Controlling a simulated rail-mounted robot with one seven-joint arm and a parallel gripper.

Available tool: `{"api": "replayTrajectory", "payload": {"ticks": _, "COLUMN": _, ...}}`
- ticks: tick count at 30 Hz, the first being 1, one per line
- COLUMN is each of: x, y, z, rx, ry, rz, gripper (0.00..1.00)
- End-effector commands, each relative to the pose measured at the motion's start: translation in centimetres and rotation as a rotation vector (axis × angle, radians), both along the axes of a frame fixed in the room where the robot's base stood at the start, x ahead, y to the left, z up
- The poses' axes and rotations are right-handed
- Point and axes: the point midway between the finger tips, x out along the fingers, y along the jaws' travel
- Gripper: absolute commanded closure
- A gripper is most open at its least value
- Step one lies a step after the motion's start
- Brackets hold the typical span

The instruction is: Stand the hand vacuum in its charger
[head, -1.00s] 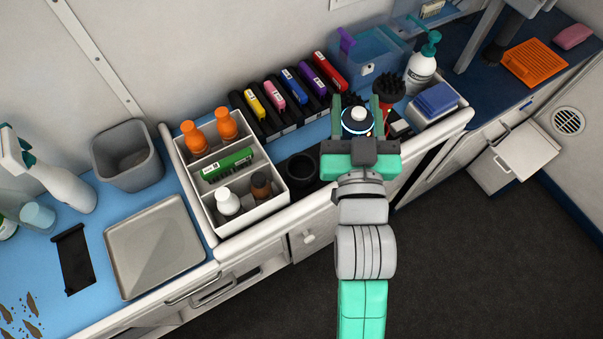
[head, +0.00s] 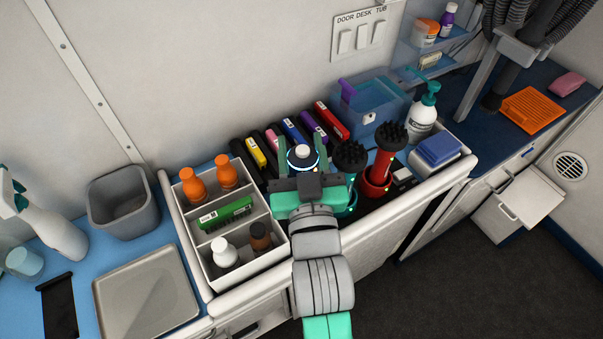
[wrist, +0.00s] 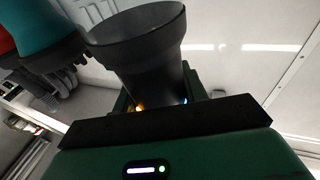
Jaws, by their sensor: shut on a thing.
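My gripper (head: 303,160) is shut on a dark, upright thing with a white round top and a glowing ring, which I take to be the hand vacuum (head: 302,153). In the wrist view its flared black end (wrist: 140,45) rises between the fingers. It is held over the counter, just right of the white divided caddy. A red bristle-topped tool (head: 388,148) stands in a red round holder (head: 375,184). A teal one with a black bristle head (head: 350,156) stands beside my gripper, partly hidden. A black round cup, possibly the charger, is now hidden behind my gripper and wrist.
The white caddy (head: 242,258) holds orange, white and brown bottles and a green box. Several coloured clippers (head: 291,131) lie behind my gripper. A blue clear bin (head: 372,103), a pump bottle (head: 423,117) and a blue-topped box (head: 437,152) stand to the right.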

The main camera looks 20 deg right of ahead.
Motion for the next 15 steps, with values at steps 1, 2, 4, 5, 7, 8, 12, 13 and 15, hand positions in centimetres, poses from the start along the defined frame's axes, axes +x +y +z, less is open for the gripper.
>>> {"api": "replayTrajectory", "payload": {"ticks": 1, "x": 0.0, "y": 0.0, "z": -0.2, "rx": -0.001, "ry": -0.003, "rz": 0.0, "gripper": 1.0}}
{"api": "replayTrajectory", "payload": {"ticks": 2, "x": 0.0, "y": 0.0, "z": -0.3, "rx": 0.0, "ry": -0.003, "rz": 0.0, "gripper": 1.0}}
{"api": "replayTrajectory", "payload": {"ticks": 4, "x": 0.0, "y": 0.0, "z": -0.3, "rx": 0.0, "ry": -0.004, "rz": 0.0, "gripper": 1.0}}
{"api": "replayTrajectory", "payload": {"ticks": 5, "x": 0.0, "y": 0.0, "z": -0.6, "rx": 0.0, "ry": -0.003, "rz": 0.0, "gripper": 1.0}}
{"api": "replayTrajectory", "payload": {"ticks": 7, "x": 0.0, "y": 0.0, "z": -1.7, "rx": 0.0, "ry": 0.0, "rz": 0.001, "gripper": 1.0}}
{"api": "replayTrajectory", "payload": {"ticks": 8, "x": 0.0, "y": 0.0, "z": -2.2, "rx": 0.0, "ry": 0.0, "rz": 0.001, "gripper": 1.0}}
{"api": "replayTrajectory", "payload": {"ticks": 12, "x": 0.0, "y": 0.0, "z": -3.9, "rx": 0.0, "ry": -0.001, "rz": 0.001, "gripper": 1.0}}
{"api": "replayTrajectory", "payload": {"ticks": 13, "x": 0.0, "y": 0.0, "z": -4.0, "rx": 0.0, "ry": -0.002, "rz": 0.001, "gripper": 1.0}}
{"api": "replayTrajectory", "payload": {"ticks": 15, "x": 0.0, "y": 0.0, "z": -4.0, "rx": -0.001, "ry": -0.005, "rz": 0.001, "gripper": 1.0}}
